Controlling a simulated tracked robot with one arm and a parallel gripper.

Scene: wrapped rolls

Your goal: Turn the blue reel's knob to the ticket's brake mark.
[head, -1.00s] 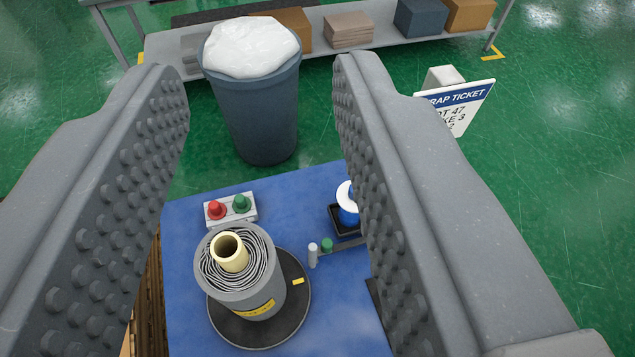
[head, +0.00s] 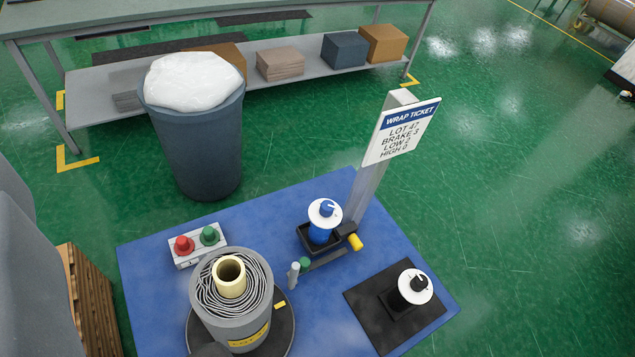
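The blue reel (head: 319,234) stands upright in a black holder on the blue mat. A white dial with a blue knob (head: 326,208) is on its top; the dial's marks are too small to read. The wrap ticket (head: 402,131) on a grey post behind it reads LOT 47 and BRAKE 3, with LOW and HIGH lines below.
A second, black reel with a white dial (head: 415,287) lies on a black mat at right. A wrapped roll (head: 237,311) stands on a dark turntable at the front. A red and green button box (head: 198,245) sits behind it. A grey bin (head: 200,150) stands at the back.

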